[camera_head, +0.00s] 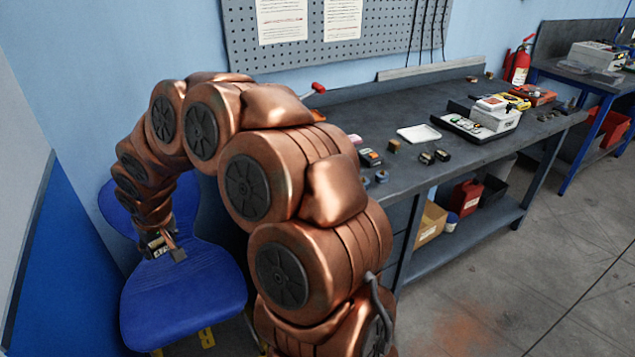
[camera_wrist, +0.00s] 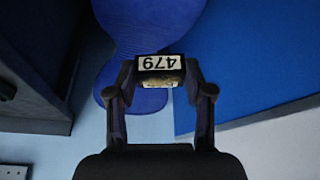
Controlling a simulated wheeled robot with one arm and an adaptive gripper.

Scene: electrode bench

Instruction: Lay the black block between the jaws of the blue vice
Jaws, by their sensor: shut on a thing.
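My gripper (camera_head: 165,246) hangs at the far left of the head view, above the seat of a blue chair. In the wrist view my gripper (camera_wrist: 160,80) is shut on a small black block (camera_wrist: 146,64). The block has a white label with black digits, upside down, seeming to read 479, and a worn tan side facing the camera. Its two ends lie between the fingertips. No blue vice can be made out in either view; my arm covers the left part of the bench.
The blue chair (camera_head: 190,300) stands close under my gripper. The dark workbench (camera_head: 480,160) holds a white tray (camera_head: 419,133), several small blocks, a white box (camera_head: 497,115) and a red-tipped handle (camera_head: 318,88) partly behind my arm. A blue panel (camera_head: 75,260) stands at left.

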